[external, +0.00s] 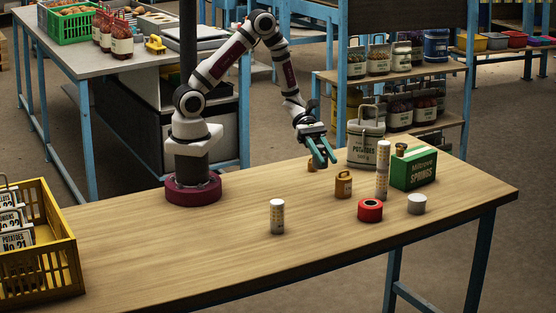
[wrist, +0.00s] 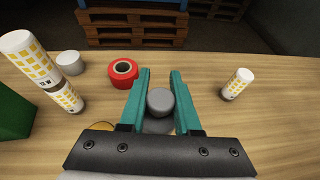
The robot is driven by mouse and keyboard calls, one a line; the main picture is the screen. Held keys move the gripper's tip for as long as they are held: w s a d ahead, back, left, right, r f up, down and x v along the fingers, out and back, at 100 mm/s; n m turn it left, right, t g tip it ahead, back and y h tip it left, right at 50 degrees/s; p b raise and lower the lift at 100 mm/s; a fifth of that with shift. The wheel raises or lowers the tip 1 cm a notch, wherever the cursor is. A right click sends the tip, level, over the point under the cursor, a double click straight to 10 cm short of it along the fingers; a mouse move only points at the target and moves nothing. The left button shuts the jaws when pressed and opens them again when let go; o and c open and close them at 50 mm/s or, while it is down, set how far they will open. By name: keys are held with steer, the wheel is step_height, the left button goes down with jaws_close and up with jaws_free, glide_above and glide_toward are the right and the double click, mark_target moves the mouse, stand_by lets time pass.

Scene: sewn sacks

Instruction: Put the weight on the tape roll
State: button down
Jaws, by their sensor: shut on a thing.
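My gripper (wrist: 160,92) is shut on a grey round-topped piece (wrist: 160,101), which I take to be the weight. A wider grey part shows below it in the wrist view. In the external view my gripper (external: 323,152) is above the back of the table, and its fingers hide the held piece. The red tape roll (external: 370,210) lies flat on the table, nearer the front edge and right of my gripper. In the wrist view the tape roll (wrist: 123,73) is ahead and left of the fingers, with its dark hole facing up.
A golden padlock-like piece (external: 343,184) stands behind the tape roll. A tall canister (external: 382,170), a white round piece (external: 416,204) and a green box (external: 414,169) stand to its right. A short canister (external: 277,216) stands left; the table around it is clear.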

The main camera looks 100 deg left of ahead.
steer(key=w+d+r, duration=0.2)
steer(key=w+d, duration=0.3)
steer(key=d, duration=0.3)
steer(key=w+d+r, duration=0.3)
steer(key=w+d, duration=0.1)
steer(key=d, duration=0.4)
glide_above(375, 207)
steer(key=shift+m+g+h, duration=0.3)
steer(key=shift+m+g, duration=0.1)
step_height(375, 207, down, 7)
steer(key=shift+d+f, duration=0.1)
step_height(375, 207, down, 4)
steer(key=shift+r, duration=0.1)
steer(key=c, duration=0.6)
jaws_free()
